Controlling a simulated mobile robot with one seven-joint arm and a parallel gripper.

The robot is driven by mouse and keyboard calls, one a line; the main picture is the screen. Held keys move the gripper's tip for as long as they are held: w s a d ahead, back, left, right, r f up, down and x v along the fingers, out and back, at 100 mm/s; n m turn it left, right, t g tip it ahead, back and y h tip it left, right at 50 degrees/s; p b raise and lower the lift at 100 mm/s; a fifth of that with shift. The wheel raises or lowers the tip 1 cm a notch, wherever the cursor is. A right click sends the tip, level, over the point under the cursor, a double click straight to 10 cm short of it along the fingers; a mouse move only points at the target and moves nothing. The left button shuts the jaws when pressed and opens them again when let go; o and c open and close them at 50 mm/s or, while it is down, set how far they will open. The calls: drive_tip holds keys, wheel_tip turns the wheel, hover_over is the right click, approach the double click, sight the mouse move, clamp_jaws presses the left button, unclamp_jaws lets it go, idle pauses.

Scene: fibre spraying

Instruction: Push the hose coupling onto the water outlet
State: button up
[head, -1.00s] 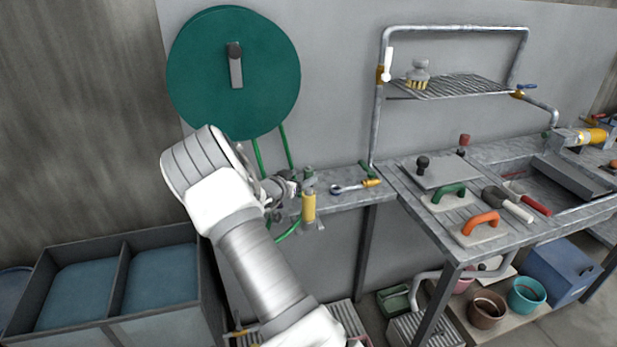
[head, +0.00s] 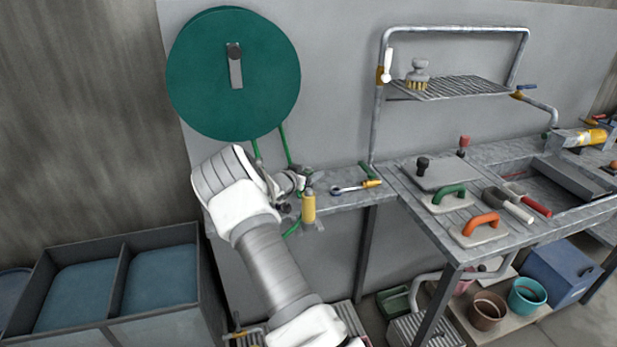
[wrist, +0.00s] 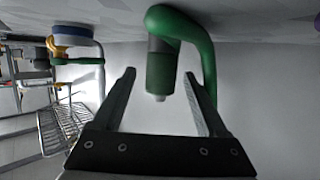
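The green hose (wrist: 207,60) bends over at the top of the wrist view and ends in a dark and green coupling (wrist: 160,72) with a small pale tip. My gripper (wrist: 159,75) is open, with one finger on either side of the coupling and a visible gap at each side. In the head view my gripper (head: 292,184) is beside the end of the narrow bench, and the coupling is hidden there. I cannot tell for certain which fitting is the water outlet. A yellow-bodied fitting with a grey top (head: 308,208) stands just right of my gripper.
The green reel (head: 232,110) hangs on the wall above my arm. A wrench-like tool (head: 355,186) lies on the narrow bench (head: 338,201). A pipe frame with a wire shelf (head: 450,87) rises over the workbench at right. Blue-filled bins (head: 125,255) stand at lower left.

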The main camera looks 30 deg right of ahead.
clamp_jaws()
